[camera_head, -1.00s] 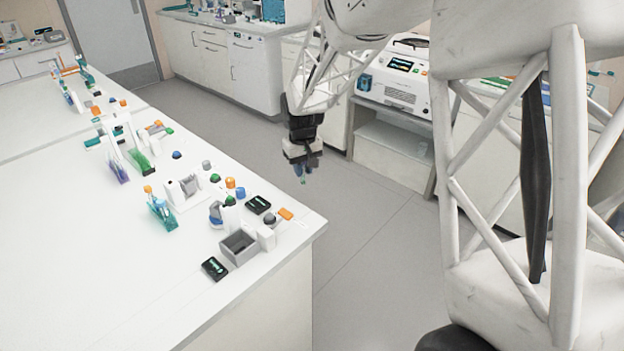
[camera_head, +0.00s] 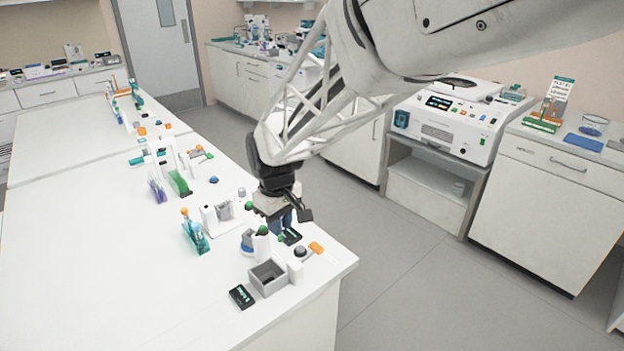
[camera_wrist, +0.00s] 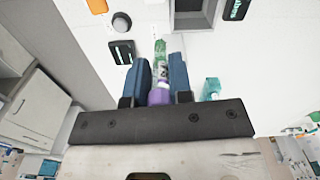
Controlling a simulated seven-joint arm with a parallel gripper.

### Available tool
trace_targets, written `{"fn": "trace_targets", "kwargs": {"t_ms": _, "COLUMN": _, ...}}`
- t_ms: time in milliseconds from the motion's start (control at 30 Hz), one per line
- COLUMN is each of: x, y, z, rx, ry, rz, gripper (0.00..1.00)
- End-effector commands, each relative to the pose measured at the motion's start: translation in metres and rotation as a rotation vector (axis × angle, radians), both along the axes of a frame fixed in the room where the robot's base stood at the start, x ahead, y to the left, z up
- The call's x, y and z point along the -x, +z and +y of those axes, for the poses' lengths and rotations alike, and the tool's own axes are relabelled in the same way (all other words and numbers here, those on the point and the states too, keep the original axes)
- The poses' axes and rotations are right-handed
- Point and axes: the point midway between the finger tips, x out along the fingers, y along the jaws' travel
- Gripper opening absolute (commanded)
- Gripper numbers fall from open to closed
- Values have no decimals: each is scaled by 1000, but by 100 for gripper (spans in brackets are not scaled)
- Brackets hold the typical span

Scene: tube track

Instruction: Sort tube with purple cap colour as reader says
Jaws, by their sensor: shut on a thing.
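My gripper (camera_head: 284,219) is over the near right end of the white bench, just behind the small devices there. In the wrist view its blue fingers (camera_wrist: 158,85) are shut on a tube with a purple cap (camera_wrist: 159,96). The tube's clear, greenish body with a printed label (camera_wrist: 161,62) points away from my wrist, between the fingers. A small black display device (camera_head: 291,236) lies close by my gripper, and shows in the wrist view (camera_wrist: 122,52). Another black display (camera_head: 242,296) lies by a grey open bin (camera_head: 268,279). The display text is too small to read.
A teal rack (camera_head: 195,236), a green rack (camera_head: 179,183) and a purple rack (camera_head: 157,189) stand farther along the bench. A white stand (camera_head: 216,219), an orange piece (camera_head: 316,248) and a dark dome (camera_head: 300,252) are near my gripper. The bench's left side is clear.

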Motion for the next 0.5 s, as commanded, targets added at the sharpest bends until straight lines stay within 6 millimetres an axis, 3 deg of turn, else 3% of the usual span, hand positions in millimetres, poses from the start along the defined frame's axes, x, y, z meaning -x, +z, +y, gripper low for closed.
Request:
{"fn": "trace_targets", "kwargs": {"t_ms": 200, "x": 30, "y": -16, "z": 20, "rx": 0, "ry": 96, "rz": 0, "gripper": 5}}
{"fn": "trace_targets", "kwargs": {"t_ms": 500, "x": 43, "y": -23, "z": 28, "rx": 0, "ry": 139, "rz": 0, "gripper": 5}}
